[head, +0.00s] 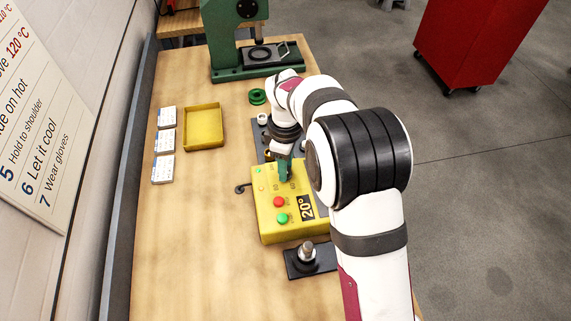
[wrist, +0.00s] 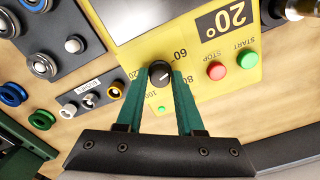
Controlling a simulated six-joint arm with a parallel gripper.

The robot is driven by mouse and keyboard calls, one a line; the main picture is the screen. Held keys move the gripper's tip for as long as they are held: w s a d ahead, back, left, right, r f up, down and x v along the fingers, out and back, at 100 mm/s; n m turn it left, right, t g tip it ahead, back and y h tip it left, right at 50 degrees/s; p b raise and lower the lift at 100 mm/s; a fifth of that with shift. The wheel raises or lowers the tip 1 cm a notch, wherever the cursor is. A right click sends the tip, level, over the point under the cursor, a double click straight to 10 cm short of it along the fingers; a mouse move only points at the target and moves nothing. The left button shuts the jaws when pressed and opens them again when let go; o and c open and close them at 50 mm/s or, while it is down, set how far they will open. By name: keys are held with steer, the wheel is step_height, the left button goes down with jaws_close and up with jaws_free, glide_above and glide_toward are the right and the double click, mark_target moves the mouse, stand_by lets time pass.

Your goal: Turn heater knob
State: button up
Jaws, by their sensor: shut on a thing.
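The yellow heater box (head: 267,218) stands on the wooden bench, with a display reading 20° (head: 307,207), a red STOP button (head: 278,202) and a green START button (head: 282,218). Its black knob (wrist: 160,73) shows in the wrist view, with a white pointer line and the numbers 60, 80 and 100 around it. My gripper (wrist: 160,78) has its two green fingers shut on the knob, one on each side. In the head view, my gripper (head: 284,170) reaches down onto the box's upper part and hides the knob.
A green press (head: 245,72) stands at the back. A yellow tray (head: 203,142) and several white cards (head: 164,141) lie at the left. A black block with a metal post (head: 308,251) sits in front of the box. The front left of the bench is clear.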

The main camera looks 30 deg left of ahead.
jaws_close()
steer(key=m, duration=0.6)
steer(key=shift+m, duration=0.3)
steer(key=m, duration=0.3)
steer(key=shift+m, duration=2)
